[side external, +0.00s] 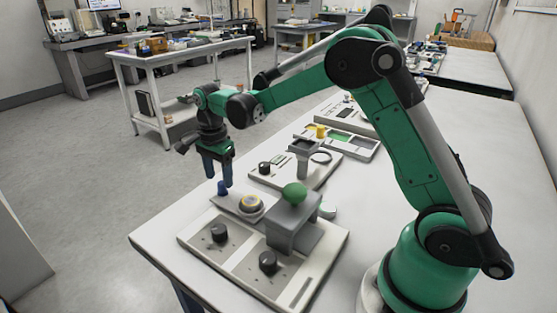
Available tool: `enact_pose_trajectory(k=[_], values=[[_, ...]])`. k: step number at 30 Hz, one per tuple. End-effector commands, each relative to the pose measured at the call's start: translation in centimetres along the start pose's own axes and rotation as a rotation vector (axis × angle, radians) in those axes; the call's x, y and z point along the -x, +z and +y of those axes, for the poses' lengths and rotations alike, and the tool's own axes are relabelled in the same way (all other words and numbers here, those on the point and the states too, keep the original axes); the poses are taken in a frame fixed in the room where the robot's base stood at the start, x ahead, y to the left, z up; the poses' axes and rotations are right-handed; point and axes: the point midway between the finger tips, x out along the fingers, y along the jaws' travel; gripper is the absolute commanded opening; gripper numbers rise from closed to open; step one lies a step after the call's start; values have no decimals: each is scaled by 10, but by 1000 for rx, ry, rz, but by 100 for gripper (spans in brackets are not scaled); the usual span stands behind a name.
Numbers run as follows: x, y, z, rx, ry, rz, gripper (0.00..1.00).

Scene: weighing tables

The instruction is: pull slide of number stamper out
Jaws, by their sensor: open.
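A grey block-like device with a green ball knob on top (294,193) stands on the nearest light panel; it may be the number stamper, but I cannot tell for sure. Which part is the slide is not clear. My gripper (217,180) points down with its blue fingers apart, at the blue knob. The knob shows between or just in front of the fingertips; I cannot tell whether they touch it.
The near panel has two black knobs (268,262) in front. Behind stand a panel with a black knob and ring (321,157) and a tray with green and yellow parts (341,138). The white table (400,165) has free room at right. Its left edge lies close to my gripper.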

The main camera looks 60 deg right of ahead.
Motion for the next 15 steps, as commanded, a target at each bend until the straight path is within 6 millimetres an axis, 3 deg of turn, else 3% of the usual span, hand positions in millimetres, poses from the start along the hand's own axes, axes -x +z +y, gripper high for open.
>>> enact_pose_trajectory(k=[6,15], values=[[27,0,0,0,-1,0,57],[31,0,0,0,-1,0,57]])
